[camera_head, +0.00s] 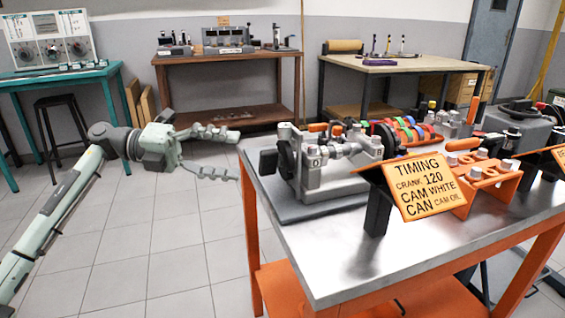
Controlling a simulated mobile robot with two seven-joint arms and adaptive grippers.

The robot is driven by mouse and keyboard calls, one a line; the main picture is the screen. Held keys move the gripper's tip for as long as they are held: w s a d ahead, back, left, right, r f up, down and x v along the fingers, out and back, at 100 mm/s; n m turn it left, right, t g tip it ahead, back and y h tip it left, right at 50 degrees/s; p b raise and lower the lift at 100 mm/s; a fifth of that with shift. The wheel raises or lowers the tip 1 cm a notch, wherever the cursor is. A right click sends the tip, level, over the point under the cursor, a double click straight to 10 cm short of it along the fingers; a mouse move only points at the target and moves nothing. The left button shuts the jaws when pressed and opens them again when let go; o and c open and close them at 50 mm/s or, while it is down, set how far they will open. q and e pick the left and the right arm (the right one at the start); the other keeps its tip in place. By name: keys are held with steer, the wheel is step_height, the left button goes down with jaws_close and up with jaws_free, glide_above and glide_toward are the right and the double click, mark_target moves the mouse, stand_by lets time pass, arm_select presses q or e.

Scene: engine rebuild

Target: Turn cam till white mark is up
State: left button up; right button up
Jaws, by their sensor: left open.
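A grey engine rig (318,172) stands on the metal-topped table (350,265). A black wheel (287,158) is at its left end, and a shaft with red, green and blue rings (405,131) lies toward its right. I cannot tell for certain which part is the cam, and no white mark can be made out. My left gripper (238,157) is open and empty, left of the table, its fingers pointing right toward the black wheel and apart from it. My right gripper is not in view.
An orange sign (427,188) at the table's front reads TIMING, CRANK 120, CAM WHITE, CAN CAM OIL. An orange bracket rack (490,178) stands behind it. The table's front left top is bare. Open tiled floor (150,240) lies left; benches stand along the wall.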

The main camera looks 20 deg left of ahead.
mark_target(268, 174)
arm_select(q)
steer(key=p+x, duration=0.1)
steer(key=x, duration=0.6)
steer(key=shift+s+d+f, duration=0.1)
steer(key=shift+d+f, duration=0.05)
steer(key=shift+d, duration=0.15)
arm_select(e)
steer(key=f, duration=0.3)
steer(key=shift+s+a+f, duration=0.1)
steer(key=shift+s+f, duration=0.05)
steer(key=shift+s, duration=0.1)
arm_select(q)
steer(key=c, duration=0.9)
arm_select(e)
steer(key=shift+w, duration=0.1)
